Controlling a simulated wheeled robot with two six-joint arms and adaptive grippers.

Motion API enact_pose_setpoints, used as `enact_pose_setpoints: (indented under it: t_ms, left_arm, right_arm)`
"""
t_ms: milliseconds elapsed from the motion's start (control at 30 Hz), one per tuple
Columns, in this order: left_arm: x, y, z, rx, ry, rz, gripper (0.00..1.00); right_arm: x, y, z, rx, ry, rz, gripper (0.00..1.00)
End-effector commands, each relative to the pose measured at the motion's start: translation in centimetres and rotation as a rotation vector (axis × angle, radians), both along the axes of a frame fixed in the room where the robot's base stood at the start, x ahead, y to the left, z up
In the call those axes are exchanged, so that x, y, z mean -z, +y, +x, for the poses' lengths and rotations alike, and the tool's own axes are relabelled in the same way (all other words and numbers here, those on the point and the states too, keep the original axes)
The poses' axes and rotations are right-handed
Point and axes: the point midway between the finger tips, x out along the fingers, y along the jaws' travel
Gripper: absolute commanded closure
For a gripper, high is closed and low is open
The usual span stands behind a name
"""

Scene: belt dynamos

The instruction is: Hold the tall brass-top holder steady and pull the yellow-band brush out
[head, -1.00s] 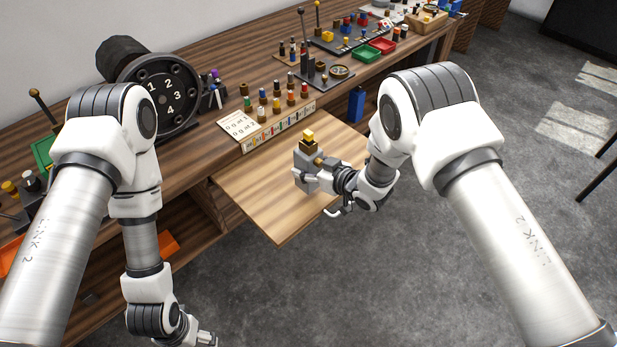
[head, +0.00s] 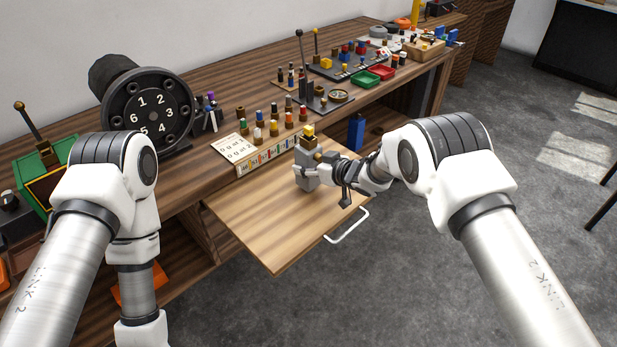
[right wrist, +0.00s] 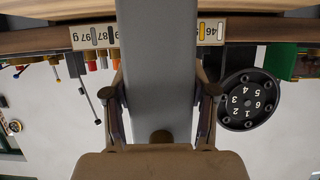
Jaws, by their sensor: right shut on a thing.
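The tall grey holder (head: 303,157) with a brass top (head: 309,143) is upright at the pull-out board. A yellow piece (head: 309,130), probably the brush's band, shows above the brass top. My right gripper (head: 308,172) is shut on the holder's grey body from the right. In the right wrist view the grey body (right wrist: 157,55) fills the middle, between the two fingers of my right gripper (right wrist: 160,95). I cannot tell whether the holder touches the board. My left gripper is below the head view.
The pull-out board (head: 265,225) is otherwise bare and has a white handle (head: 347,226). Behind it stand a labelled rack (head: 262,158) with several coloured-top pieces and a round numbered dial (head: 150,112). Red and green trays (head: 367,78) lie farther back.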

Motion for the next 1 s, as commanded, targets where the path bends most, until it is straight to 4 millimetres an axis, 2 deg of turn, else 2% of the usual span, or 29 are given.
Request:
enact_pose_setpoints:
  t_ms: [100,367,733,1000]
  left_arm:
    - [0.5,0.0,0.0,0.000,0.000,0.000,0.14]
    - [0.4,0.0,0.0,0.000,0.000,0.000,0.14]
    - [1.5,0.0,0.0,0.000,0.000,0.000,0.14]
    - [1.5,0.0,0.0,0.000,0.000,0.000,0.14]
  right_arm:
    - [0.1,0.0,0.6,0.001,-0.003,0.000,0.98]
    - [0.0,0.0,0.6,0.001,-0.002,0.000,0.98]
    - [1.2,0.0,0.9,0.001,-0.002,0.000,0.98]
    - [1.2,0.0,1.0,0.001,-0.002,0.000,0.98]
